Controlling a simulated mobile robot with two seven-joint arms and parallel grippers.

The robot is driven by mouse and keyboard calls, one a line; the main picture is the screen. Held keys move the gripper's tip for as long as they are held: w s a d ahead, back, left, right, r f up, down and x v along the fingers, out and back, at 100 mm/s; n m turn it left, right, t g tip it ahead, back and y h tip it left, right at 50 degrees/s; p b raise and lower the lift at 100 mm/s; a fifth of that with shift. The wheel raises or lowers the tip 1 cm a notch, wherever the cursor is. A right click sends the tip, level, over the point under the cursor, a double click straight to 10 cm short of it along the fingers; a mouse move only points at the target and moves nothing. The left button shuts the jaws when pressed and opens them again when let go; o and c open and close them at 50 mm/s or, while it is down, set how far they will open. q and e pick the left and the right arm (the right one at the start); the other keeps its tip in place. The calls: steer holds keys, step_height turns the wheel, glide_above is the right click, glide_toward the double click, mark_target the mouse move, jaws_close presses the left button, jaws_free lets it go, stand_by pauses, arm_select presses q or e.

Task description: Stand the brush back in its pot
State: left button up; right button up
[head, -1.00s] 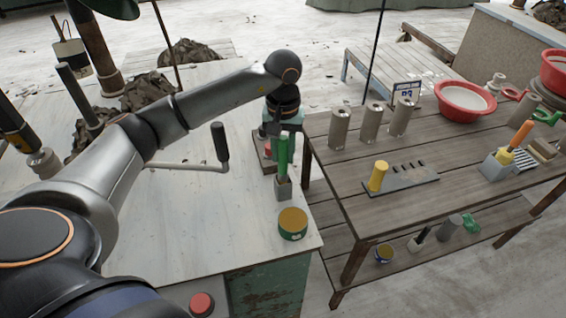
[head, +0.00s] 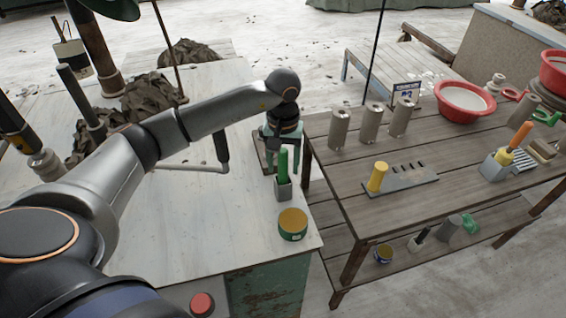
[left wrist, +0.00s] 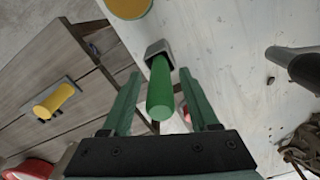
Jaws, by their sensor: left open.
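The brush shows as a green handle (head: 283,166) standing upright in a small grey square pot (head: 283,190) on the pale table. Its lower end is hidden inside the pot. In the left wrist view the green handle (left wrist: 160,92) points toward the camera, with the pot (left wrist: 158,48) at its far end. My left gripper (head: 283,156) is open, with its green fingers around the handle's upper part, one on each side. In the left wrist view gaps show between the handle and both fingers (left wrist: 160,74). My right gripper is not in view.
A round tin with a yellow-brown top (head: 292,224) stands just in front of the pot. A crank handle (head: 220,150) is to the left. The slatted table (head: 350,180) on the right holds grey cylinders, a yellow-handled tool (head: 377,176) and a red basin (head: 465,102).

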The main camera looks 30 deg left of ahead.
arm_select(q)
step_height(320, 180, up, 12)
steer(key=shift+b, duration=0.6)
